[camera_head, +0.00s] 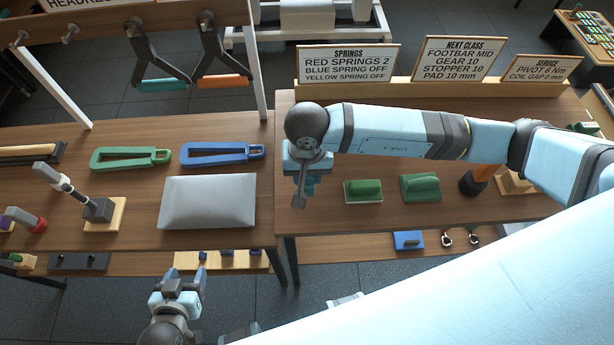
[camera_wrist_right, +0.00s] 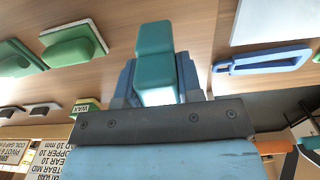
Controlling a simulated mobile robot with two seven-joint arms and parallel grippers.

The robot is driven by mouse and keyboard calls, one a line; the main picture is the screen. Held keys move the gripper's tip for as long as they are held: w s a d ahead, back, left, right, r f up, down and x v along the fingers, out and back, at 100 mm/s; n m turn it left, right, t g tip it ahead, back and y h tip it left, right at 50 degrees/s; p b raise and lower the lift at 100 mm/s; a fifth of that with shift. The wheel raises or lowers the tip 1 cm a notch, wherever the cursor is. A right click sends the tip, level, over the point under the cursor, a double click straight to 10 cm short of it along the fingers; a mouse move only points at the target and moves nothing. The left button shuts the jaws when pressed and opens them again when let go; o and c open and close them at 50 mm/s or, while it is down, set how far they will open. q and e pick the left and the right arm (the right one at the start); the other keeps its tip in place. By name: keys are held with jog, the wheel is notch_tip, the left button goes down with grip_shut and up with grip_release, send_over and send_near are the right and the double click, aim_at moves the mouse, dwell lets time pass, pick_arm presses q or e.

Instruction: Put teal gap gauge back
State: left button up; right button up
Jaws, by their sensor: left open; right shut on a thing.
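The teal gap gauge (camera_wrist_right: 155,52) shows in the right wrist view as a teal block between the fingers of my right gripper (camera_wrist_right: 158,85), which is shut on it. In the head view, my right gripper (camera_head: 304,188) points down over the left end of the right table, and the gauge is mostly hidden by the gripper. I cannot tell whether the gauge touches the table. My left gripper (camera_head: 186,280) is open and empty, low in front of the left table.
Two green blocks (camera_head: 362,191) (camera_head: 420,187) sit right of my right gripper. A grey cushion (camera_head: 208,202), a blue handle (camera_head: 222,154) and a green handle (camera_head: 130,157) lie on the left table. Signs (camera_head: 347,63) stand at the back. Table between gripper and signs is partly clear.

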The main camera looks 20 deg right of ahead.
aim_at(307, 181)
notch_tip(307, 181, down, 3)
jog(key=shift+r, duration=0.1)
jog(key=shift+f, duration=0.25)
jog(key=o, duration=1.1)
jog(key=shift+r, duration=0.1)
jog(key=shift+c, duration=0.2)
jog(key=shift+r, duration=0.1)
jog(key=shift+r, duration=0.2)
notch_tip(307, 181, up, 11)
jog(key=shift+f+b, duration=0.2)
jog(key=shift+b, duration=0.7)
jog(key=shift+r, duration=0.6)
